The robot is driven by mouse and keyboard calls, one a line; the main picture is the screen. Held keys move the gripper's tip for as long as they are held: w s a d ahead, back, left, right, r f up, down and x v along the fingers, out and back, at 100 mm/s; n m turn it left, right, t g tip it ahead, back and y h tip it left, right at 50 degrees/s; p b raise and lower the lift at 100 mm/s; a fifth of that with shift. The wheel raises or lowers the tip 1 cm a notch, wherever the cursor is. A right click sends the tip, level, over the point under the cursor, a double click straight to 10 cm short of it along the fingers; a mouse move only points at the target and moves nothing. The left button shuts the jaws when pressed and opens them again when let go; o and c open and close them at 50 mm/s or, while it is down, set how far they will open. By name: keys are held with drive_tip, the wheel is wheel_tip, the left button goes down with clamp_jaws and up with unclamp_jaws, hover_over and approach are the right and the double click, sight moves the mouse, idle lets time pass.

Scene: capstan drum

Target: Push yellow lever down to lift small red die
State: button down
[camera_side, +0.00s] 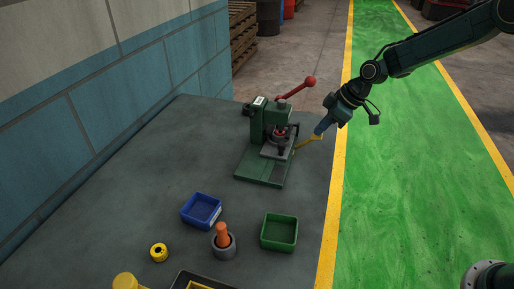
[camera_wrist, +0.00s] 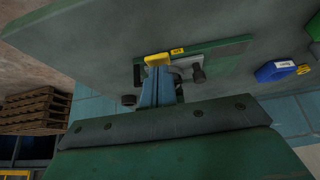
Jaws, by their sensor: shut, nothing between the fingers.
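A green press (camera_side: 258,122) stands on the grey table near its right edge. A yellow lever (camera_side: 306,143) sticks out from the press's right side, toward my gripper. The small red die (camera_side: 280,131) shows inside the press, above its plate, partly covered by the frame. My gripper (camera_side: 318,133) is shut and empty, with its blue fingertips at the lever's outer end. In the wrist view the fingertips (camera_wrist: 158,71) meet or overlap the yellow lever (camera_wrist: 157,59); I cannot tell whether they touch.
A red-knobbed handle (camera_side: 308,82) rises above the press. Blue tray (camera_side: 202,210), green tray (camera_side: 279,233), grey cup with orange peg (camera_side: 223,243) and yellow ring (camera_side: 159,252) stand toward the front. The green floor lane (camera_side: 400,180) lies right of the table, clear beneath my arm.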

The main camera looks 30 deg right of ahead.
drive_tip(key=shift+s+d+f, duration=0.1)
drive_tip(key=shift+d, duration=0.05)
idle(0.3)
drive_tip(key=shift+s+d+f+t+y, duration=0.35)
drive_tip(key=shift+f+t+y, duration=0.1)
drive_tip(key=shift+f, duration=0.15)
drive_tip(key=shift+s+d+f+t+y, duration=0.35)
drive_tip(key=shift+f+t+y, duration=0.1)
drive_tip(key=shift+f, duration=0.1)
drive_tip(key=f, duration=0.1)
drive_tip(key=f+t+y, duration=0.1)
drive_tip(key=s+d+f+t+y, duration=0.1)
drive_tip(key=shift+f, duration=0.1)
drive_tip(key=shift+a, duration=0.1)
